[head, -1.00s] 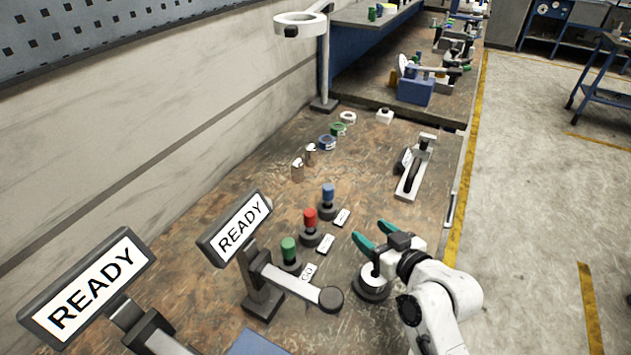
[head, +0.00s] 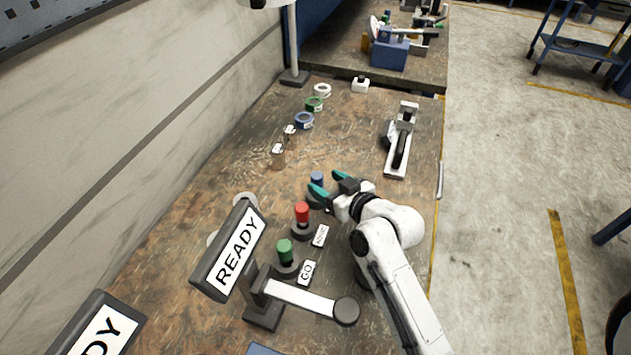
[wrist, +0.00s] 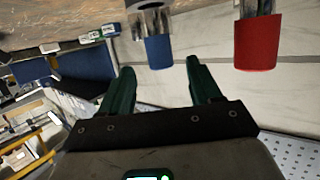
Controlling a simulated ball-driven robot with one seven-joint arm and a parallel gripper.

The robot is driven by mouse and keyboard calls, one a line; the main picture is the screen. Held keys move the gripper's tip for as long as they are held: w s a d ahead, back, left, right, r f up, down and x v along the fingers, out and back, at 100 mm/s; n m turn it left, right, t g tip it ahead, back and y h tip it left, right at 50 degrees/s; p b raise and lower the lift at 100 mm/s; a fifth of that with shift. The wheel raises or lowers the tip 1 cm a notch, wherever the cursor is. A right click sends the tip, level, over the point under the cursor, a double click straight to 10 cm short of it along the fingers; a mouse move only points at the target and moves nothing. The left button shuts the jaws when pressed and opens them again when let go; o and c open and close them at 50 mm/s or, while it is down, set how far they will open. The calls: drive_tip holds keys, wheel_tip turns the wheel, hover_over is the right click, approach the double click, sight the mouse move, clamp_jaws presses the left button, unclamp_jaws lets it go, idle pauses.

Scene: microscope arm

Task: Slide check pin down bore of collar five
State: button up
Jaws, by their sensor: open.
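A blue-topped pin (head: 317,178) stands upright in a dark round base on the bench. It also shows in the wrist view (wrist: 158,52), inverted, between and beyond the fingertips. A red-topped pin (head: 302,212) and a green-topped pin (head: 285,250) stand in similar bases in the same row. I cannot tell by marking which is the check pin. My gripper (head: 328,183) is open and empty, its teal fingers beside the blue pin; contact cannot be told. Several ring-shaped pieces, blue (head: 304,120), green (head: 314,103) and white (head: 322,89), lie farther back; no collar number is readable.
A "READY" sign (head: 240,250) and a post with a horizontal arm (head: 300,299) stand at the front. A "GO" card (head: 307,272) lies beside the green pin. A grey clamp-like fixture (head: 402,140) stands at right.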

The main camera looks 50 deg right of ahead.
sight(319, 177)
drive_tip(key=x, duration=0.1)
drive_tip(key=p+x, duration=0.1)
drive_tip(key=x, duration=0.3)
drive_tip(key=shift+w+r+p, duration=0.2)
drive_tip(key=shift+w+p, duration=0.05)
drive_tip(key=shift+p, duration=0.05)
drive_tip(key=shift+w+d+f, duration=0.1)
drive_tip(key=shift+w+f, duration=0.15)
drive_tip(key=shift+w, duration=0.3)
clamp_jaws()
drive_tip(key=shift+r, duration=0.1)
